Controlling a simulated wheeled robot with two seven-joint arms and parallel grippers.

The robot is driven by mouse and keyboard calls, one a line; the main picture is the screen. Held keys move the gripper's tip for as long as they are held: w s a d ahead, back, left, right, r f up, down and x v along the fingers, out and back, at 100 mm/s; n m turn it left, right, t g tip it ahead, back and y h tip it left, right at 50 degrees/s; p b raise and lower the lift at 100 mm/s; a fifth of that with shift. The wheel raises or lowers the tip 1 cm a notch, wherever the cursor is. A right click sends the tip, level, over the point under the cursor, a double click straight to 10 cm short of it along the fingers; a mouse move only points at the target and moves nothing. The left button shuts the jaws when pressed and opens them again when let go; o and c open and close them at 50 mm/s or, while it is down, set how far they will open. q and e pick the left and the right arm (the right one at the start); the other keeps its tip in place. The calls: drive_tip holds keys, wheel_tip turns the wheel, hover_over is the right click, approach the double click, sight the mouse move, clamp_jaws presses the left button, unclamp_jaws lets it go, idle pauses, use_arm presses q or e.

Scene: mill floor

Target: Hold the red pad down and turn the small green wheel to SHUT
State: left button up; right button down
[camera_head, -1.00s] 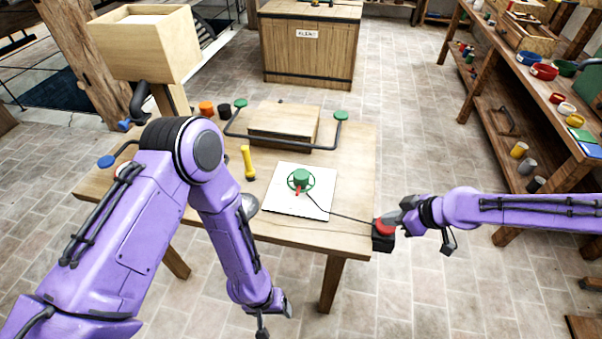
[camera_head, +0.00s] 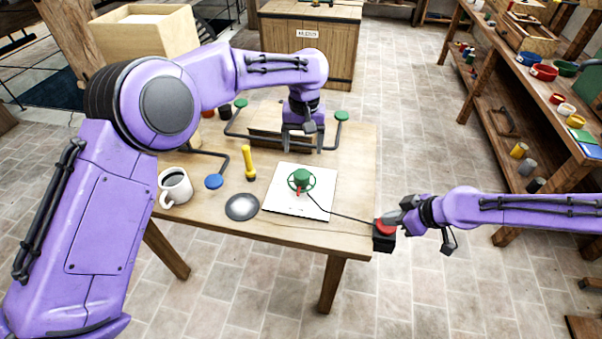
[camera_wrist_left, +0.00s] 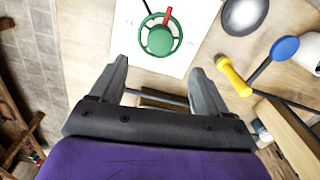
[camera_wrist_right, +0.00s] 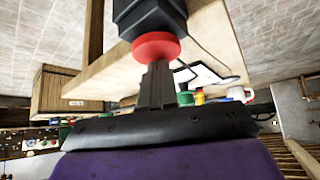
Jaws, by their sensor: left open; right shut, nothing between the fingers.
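The small green wheel (camera_head: 301,179) with a red pointer sits on a white plate (camera_head: 318,207) on the table. The pointer is towards the table's front edge; no SHUT mark is legible. My left gripper (camera_head: 302,147) is open and empty above the far side of the plate; in the left wrist view the wheel (camera_wrist_left: 160,40) lies ahead of the fingers, apart from them. The red pad (camera_head: 385,226) tops a black box at the table's right front corner. My right gripper (camera_wrist_right: 156,72) is shut and empty, its tips at the pad (camera_wrist_right: 155,47); I cannot tell how far it is pressed.
A cable runs from the plate to the black box. Left of the plate are a yellow handle (camera_head: 248,162), a metal dome (camera_head: 242,207), a blue knob (camera_head: 214,181) and a mug (camera_head: 175,187). A wooden block (camera_head: 270,141) and a dark bar with green knobs (camera_head: 341,116) stand behind.

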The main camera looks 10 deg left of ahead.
sight(302, 173)
use_arm(q)
wheel_tip(302, 173, down, 12)
drive_tip(key=shift+a+r, duration=0.1)
drive_tip(key=shift+a, duration=0.05)
drive_tip(key=c, duration=1)
